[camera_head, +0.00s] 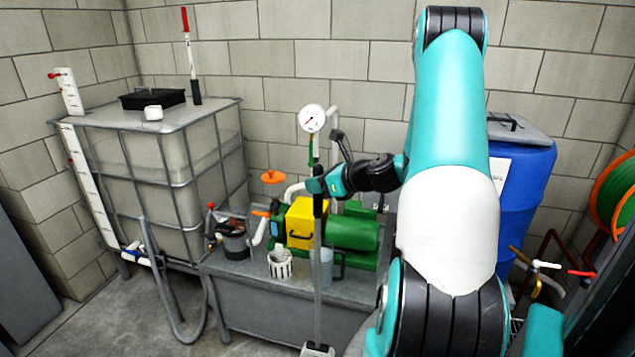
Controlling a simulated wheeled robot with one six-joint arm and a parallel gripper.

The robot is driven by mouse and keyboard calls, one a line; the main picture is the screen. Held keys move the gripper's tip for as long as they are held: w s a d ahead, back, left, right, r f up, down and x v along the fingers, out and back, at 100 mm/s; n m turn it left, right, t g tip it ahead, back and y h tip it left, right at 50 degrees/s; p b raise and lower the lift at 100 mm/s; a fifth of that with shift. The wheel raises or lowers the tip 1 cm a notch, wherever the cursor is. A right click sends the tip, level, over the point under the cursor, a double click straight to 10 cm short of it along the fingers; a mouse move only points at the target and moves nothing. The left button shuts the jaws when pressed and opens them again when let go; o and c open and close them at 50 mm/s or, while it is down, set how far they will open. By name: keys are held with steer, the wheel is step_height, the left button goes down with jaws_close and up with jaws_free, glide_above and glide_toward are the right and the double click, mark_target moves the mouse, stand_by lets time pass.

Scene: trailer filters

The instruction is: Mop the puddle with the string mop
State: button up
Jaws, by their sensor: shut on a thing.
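My gripper (317,187) is in the middle of the view, in front of the pump bench. It is shut on the upper part of the upright grey handle of the string mop (317,275). The handle runs down in front of the bench to a pale mop head at the bottom edge, which is mostly cut off. I cannot tell whether the head touches the floor. No puddle can be made out in this view.
A metal bench (262,300) carries a green pump (348,236), a yellow box (302,222) and a white basket (280,263). A caged tank (170,170) stands left, a blue drum (530,195) right. A grey hose (165,285) hangs by the tank; bare floor (120,320) shows lower left.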

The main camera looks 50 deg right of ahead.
steer(key=shift+r+p, duration=0.4)
steer(key=shift+r, duration=0.45)
step_height(320, 180, up, 15)
steer(key=p, duration=1.5)
